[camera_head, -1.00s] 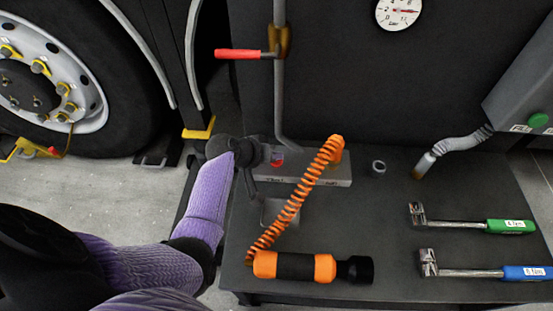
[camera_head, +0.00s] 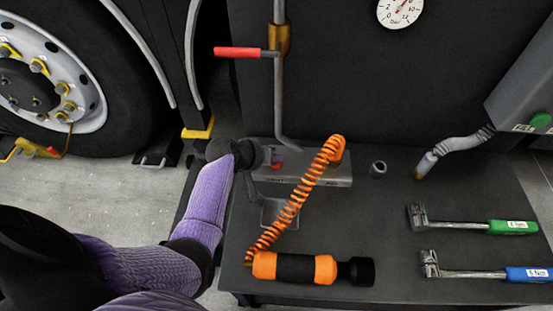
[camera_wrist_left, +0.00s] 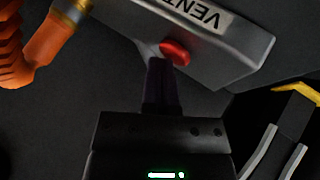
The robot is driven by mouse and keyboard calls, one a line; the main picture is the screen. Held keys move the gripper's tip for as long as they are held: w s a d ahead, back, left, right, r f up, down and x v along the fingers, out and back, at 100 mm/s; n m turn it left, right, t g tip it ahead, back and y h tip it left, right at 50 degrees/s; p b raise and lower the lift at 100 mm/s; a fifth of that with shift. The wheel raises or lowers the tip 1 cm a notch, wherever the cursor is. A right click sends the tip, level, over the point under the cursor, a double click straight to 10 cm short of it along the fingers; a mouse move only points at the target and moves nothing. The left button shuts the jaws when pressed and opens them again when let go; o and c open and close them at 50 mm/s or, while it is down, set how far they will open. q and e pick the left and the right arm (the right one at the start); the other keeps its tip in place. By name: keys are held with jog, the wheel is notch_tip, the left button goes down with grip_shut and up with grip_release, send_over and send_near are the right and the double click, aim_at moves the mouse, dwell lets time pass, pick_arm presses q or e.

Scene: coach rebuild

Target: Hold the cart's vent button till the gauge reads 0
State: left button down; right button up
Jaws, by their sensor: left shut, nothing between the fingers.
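The red vent button (camera_wrist_left: 174,53) is on a grey block (camera_wrist_left: 235,55) labelled VENT. In the head view the button (camera_head: 277,165) shows beside my gripper, on the block's left end. My left gripper (camera_head: 268,157) is shut and empty, with its tips at the button. In the left wrist view the shut fingers (camera_wrist_left: 160,66) meet the button's edge and seem to touch it; how far it is pressed I cannot tell. The round white gauge (camera_head: 400,11) is cut by the top edge; its red needle points up and to the right, above 0. My right gripper is not in view.
An orange coiled hose (camera_head: 303,195) runs from the block to an orange-black tool (camera_head: 300,268) on the dark cart top (camera_head: 390,215). A red-handled valve (camera_head: 237,52) is on the pipe above. Green (camera_head: 510,227) and blue (camera_head: 527,274) handled wrenches lie right.

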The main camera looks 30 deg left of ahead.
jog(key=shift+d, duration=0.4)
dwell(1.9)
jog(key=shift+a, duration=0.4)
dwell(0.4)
pick_arm(q)
jog(key=shift+r+p, duration=1)
jog(key=shift+r, duration=0.05)
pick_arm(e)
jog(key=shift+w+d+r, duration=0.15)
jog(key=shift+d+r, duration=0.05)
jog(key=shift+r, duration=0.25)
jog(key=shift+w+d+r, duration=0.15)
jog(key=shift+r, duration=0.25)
pick_arm(q)
jog(key=shift+f, duration=0.1)
notch_tip(320, 180, up, 5)
jog(key=p, duration=0.4)
jog(key=shift+r+p, duration=0.2)
jog(key=shift+p, duration=0.2)
jog(key=shift+f, duration=0.15)
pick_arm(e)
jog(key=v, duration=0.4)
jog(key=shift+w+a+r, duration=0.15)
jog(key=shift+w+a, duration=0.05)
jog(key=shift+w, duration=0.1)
